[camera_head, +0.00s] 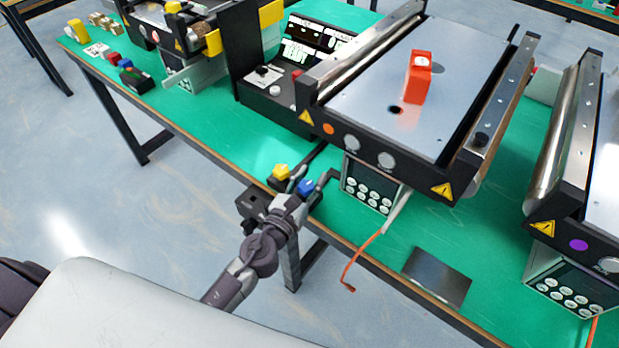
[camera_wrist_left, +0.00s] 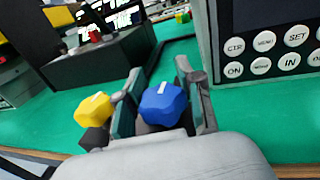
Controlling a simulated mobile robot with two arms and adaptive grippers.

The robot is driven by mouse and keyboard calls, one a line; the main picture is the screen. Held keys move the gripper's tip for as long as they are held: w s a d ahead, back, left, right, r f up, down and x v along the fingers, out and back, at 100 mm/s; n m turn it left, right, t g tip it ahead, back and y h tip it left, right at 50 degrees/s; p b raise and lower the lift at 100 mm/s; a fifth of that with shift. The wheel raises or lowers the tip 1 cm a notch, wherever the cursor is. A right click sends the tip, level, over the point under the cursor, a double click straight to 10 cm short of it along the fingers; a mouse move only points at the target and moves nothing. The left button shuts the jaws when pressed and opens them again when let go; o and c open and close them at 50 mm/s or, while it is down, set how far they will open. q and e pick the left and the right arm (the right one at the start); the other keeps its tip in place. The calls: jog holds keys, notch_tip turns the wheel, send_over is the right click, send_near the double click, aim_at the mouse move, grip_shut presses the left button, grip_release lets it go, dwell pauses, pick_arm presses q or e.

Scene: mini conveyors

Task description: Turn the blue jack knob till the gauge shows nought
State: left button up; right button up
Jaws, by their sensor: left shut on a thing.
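The blue jack knob (camera_head: 306,186) sits at the front edge of the green table, below the middle conveyor. It shows large in the left wrist view (camera_wrist_left: 163,104), between the two fingers. My left gripper (camera_wrist_left: 158,100) is shut on the blue knob, one finger on each side. In the head view my left gripper (camera_head: 296,198) reaches the knob from the front. A yellow knob (camera_head: 281,172) stands just left of the blue one and outside the fingers. A dark display (camera_head: 306,45) with white lettering stands behind; its small text is hard to read. My right gripper is not in view.
The middle conveyor (camera_head: 355,110) carries an orange block (camera_head: 418,78). A button panel (camera_head: 370,186) is close to the right of my left gripper, with an orange cable (camera_head: 362,262) hanging near it. Another conveyor (camera_head: 580,170) stands at the right. A dark plate (camera_head: 437,275) lies on the table.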

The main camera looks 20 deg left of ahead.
pick_arm(q)
jog(key=shift+f+m+g+h+b, duration=0.15)
jog(key=shift+m+g+h+b, duration=0.2)
jog(key=shift+m+h, duration=0.65)
jog(key=shift+d+f+m+g+h+b, duration=0.15)
jog(key=shift+m+g+h+b, duration=0.35)
jog(key=shift+h+b, duration=0.55)
jog(key=m+h+b, duration=0.1)
jog(key=m+g+h+b, duration=0.1)
jog(key=h, duration=0.1)
jog(key=shift+s+d, duration=0.15)
jog(key=shift+d, duration=0.05)
jog(key=shift+d+r+m+g+h+b, duration=0.1)
jog(key=shift+r+m+g+h+b, duration=0.15)
jog(key=shift+m+g+h+b, duration=0.55)
jog(key=shift+s, duration=0.1)
jog(key=o, duration=1)
